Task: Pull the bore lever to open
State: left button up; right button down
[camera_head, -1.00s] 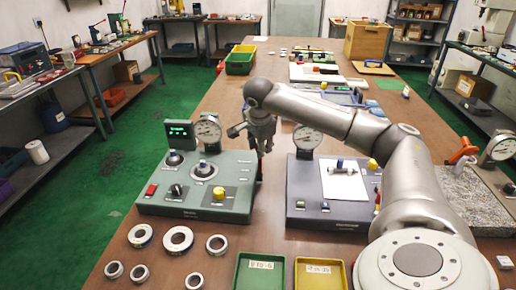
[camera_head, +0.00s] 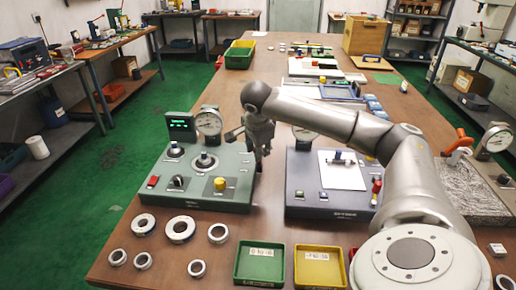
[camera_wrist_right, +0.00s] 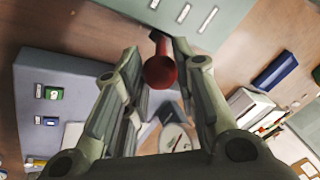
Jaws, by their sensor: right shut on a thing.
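The bore lever, a red lever with a round red knob (camera_wrist_right: 160,72), shows in the right wrist view between my fingers, beside the edge of the green-grey gauge station. In the head view the green-grey station (camera_head: 205,195) is left of centre, with a dial gauge, a lit display, black knobs and a yellow knob. My right gripper (camera_head: 259,155) is at this station's right side and hides the lever there. In the right wrist view my right gripper (camera_wrist_right: 157,52) is shut on the lever, with its fingers on either side of it. My left gripper is not in view.
A blue-grey station (camera_head: 330,205) stands close on the right, with its own red-knobbed lever (camera_head: 376,187). Several metal rings (camera_head: 181,229) lie in front, beside a green tray (camera_head: 260,262) and a yellow tray (camera_head: 320,265). A narrow strip of table separates the stations.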

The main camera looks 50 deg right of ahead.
jog(key=shift+s+a+f, duration=0.3)
jog(key=shift+a+f, duration=0.05)
jog(key=shift+f, duration=0.25)
jog(key=c, duration=1.5)
grip_release()
jog(key=o, duration=0.3)
jog(key=shift+s+r, duration=0.1)
jog(key=shift+s, duration=0.05)
jog(key=shift+o, duration=0.2)
jog(key=shift+r, duration=0.1)
jog(key=shift+r, duration=0.1)
jog(key=shift+d+r, duration=0.1)
jog(key=v, duration=1.1)
jog(key=shift+r, duration=0.45)
